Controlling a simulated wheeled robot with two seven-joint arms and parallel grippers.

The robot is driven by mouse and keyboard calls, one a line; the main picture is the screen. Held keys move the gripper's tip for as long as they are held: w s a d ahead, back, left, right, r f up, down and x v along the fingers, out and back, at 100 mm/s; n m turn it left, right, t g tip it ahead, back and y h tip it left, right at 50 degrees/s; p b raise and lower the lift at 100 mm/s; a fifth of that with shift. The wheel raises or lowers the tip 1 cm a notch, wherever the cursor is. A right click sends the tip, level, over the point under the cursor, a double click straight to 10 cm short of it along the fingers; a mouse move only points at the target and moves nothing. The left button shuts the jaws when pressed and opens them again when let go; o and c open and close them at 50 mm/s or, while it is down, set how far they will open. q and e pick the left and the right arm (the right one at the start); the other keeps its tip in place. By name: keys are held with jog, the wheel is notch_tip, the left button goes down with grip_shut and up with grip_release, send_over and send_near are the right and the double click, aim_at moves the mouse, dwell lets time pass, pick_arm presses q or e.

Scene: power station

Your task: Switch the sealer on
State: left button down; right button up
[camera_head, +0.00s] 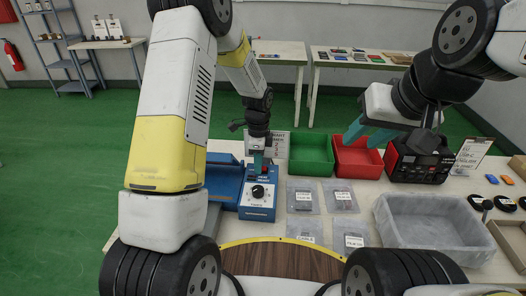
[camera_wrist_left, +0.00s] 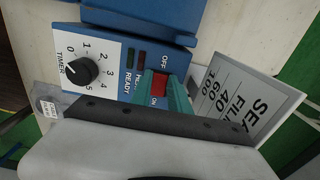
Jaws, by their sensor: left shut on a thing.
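The blue sealer (camera_head: 257,203) stands on the table with a black timer dial on its front panel. In the left wrist view its panel (camera_wrist_left: 110,65) shows the dial, two dark small lamps marked as indicators, and a red rocker switch (camera_wrist_left: 159,84) between OFF and ON. My left gripper (camera_head: 262,165) reaches down onto the sealer's top end. Its teal fingers, seen in the left wrist view (camera_wrist_left: 160,90), are shut on the red switch. My right gripper (camera_head: 368,134) is open and empty above the red bin.
A green bin (camera_head: 311,170) and a red bin (camera_head: 358,170) stand behind several bags. A grey tray (camera_head: 385,222) and a red-black device (camera_head: 417,178) are at the right. A printed sign (camera_wrist_left: 240,100) stands close beside the sealer.

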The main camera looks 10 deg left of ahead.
aim_at(273, 171)
pick_arm(q)
jog(key=shift+d, duration=0.1)
jog(key=shift+d+r+y, duration=0.1)
jog(key=shift+d+y, duration=0.3)
jog(key=shift+y, duration=0.7)
jog(key=y, duration=0.3)
jog(key=shift+d, duration=0.2)
jog(key=c, duration=1.2)
grip_release()
jog(key=shift+c, duration=0.2)
jog(key=v, duration=0.8)
